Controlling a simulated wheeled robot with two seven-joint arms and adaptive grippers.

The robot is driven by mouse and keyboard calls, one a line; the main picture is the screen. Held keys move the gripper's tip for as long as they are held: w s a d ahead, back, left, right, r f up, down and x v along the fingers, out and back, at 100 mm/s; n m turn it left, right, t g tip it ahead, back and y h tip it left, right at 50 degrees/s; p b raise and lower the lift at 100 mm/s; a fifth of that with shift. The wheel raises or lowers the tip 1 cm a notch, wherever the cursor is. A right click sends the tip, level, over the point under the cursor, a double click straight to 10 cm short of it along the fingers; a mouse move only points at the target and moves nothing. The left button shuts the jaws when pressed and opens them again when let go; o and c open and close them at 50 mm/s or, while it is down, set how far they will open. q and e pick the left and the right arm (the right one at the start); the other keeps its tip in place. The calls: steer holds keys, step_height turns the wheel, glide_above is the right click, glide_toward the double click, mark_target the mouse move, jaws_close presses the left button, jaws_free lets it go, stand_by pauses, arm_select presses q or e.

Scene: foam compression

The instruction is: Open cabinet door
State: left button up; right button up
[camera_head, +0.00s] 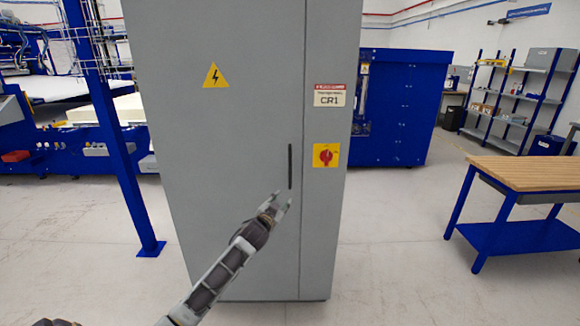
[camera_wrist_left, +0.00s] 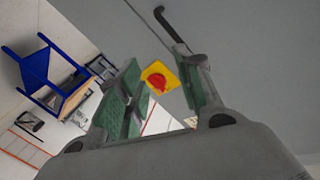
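A tall grey cabinet (camera_head: 220,140) stands in front of me with its door shut. A dark vertical handle (camera_head: 290,166) is on the door near its right edge. My left gripper (camera_head: 283,199) is open and empty, just below the handle and in front of the door. In the left wrist view the handle (camera_wrist_left: 172,24) shows beyond the fingertips, near the top, and is not between the fingers. The left gripper's green-padded fingers (camera_wrist_left: 165,88) stand apart. My right gripper is not in view.
A red rotary switch on a yellow plate (camera_head: 326,155) sits right of the handle. A blue post (camera_head: 112,135) stands left of the cabinet. A wooden-topped blue workbench (camera_head: 525,172) is at the right. The floor (camera_head: 395,230) between cabinet and bench is clear.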

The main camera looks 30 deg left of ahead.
arm_select(q)
steer(key=s+d+r+n+y, duration=0.1)
steer(key=s+r+n, duration=0.2)
steer(key=r, duration=0.4)
steer(key=s+d+r+n+y, duration=0.1)
steer(key=s+r+n, duration=0.2)
steer(key=r, duration=0.5)
steer(key=shift+s+d+r+n+t+y, duration=0.3)
steer(key=shift+s+n+y, duration=0.1)
steer(key=shift+s, duration=0.3)
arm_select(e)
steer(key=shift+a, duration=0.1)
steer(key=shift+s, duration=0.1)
arm_select(q)
steer(key=shift+r, duration=0.1)
